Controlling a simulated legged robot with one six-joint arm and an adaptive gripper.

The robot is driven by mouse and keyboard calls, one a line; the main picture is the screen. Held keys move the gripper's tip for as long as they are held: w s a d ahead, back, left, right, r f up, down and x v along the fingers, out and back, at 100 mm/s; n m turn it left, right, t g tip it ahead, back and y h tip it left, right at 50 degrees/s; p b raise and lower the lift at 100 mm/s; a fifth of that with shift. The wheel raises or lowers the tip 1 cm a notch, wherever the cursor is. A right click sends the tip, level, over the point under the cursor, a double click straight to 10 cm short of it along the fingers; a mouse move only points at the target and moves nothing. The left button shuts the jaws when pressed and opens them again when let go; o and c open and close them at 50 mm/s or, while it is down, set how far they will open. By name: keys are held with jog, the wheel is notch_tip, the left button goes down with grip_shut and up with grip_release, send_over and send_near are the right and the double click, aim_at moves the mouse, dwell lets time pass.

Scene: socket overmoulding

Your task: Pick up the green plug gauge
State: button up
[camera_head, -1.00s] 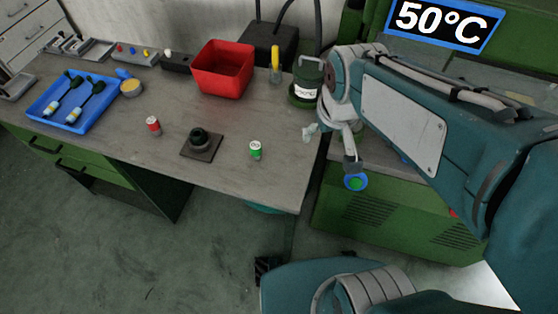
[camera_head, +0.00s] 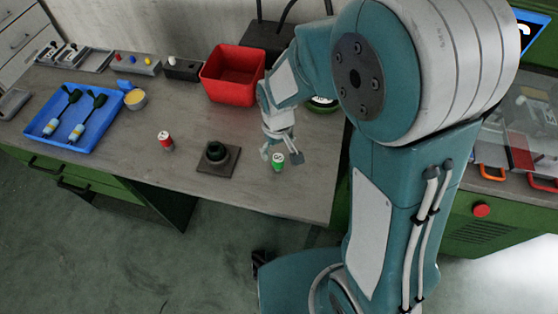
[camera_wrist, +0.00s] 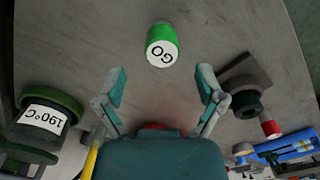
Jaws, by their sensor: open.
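The green plug gauge (camera_head: 277,162) is a short green cylinder standing near the front edge of the workbench. In the wrist view the green plug gauge (camera_wrist: 161,47) shows a white end marked "GO". My gripper (camera_head: 280,157) is over the bench at the gauge, its fingers spread to either side of it in the head view. In the wrist view my gripper (camera_wrist: 163,90) is open and empty, and the gauge lies beyond the fingertips, roughly centred between them. I see no contact with the gauge.
A black socket on a dark square plate (camera_head: 218,160) stands left of the gauge, with a red gauge (camera_head: 165,141) farther left. A red bin (camera_head: 232,74) is behind. A green pot marked "190°C" (camera_wrist: 42,117) is near my gripper. A blue tray (camera_head: 75,117) is far left.

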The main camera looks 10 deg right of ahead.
aim_at(278, 158)
jog(key=f, duration=0.4)
jog(key=shift+s+a+f, duration=0.15)
jog(key=shift+s+f, duration=0.15)
jog(key=shift+d+f, duration=0.2)
jog(key=shift+f, duration=0.2)
jog(key=shift+a, duration=0.15)
grip_shut()
